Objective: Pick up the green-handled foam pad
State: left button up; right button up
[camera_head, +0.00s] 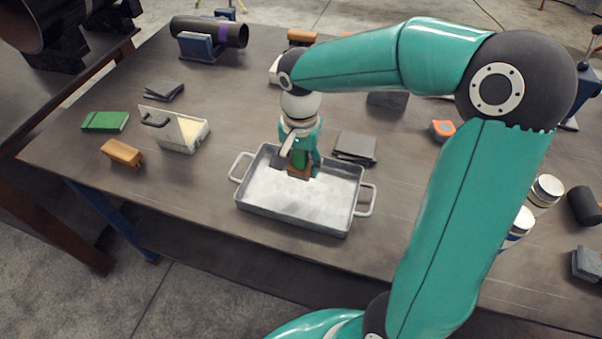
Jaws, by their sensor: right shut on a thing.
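My right gripper (297,160) points down over the metal tray (345,224) and is shut on a small block with a green upper part and a brown lower part, which I take for the green-handled foam pad (299,172). The fingers hide part of it. The pad is inside the tray's outline, towards its back edge; I cannot tell whether it touches the tray floor. The tray has a handle at each end and a pale, whitish inside. My left gripper is out of view.
At left are a green flat block (105,121), an orange-brown block (122,153) and a lidded container (181,137). A dark pipe (212,31) rests at the back. White-topped cans (546,190) stand at right.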

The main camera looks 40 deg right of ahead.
notch_tip(320, 180, up, 14)
jog(key=shift+f+p, duration=0.25)
jog(key=shift+p, duration=0.05)
jog(key=o, duration=0.6)
jog(key=shift+c, duration=0.2)
jog(key=c, duration=0.4)
jog(key=shift+s+f, duration=0.1)
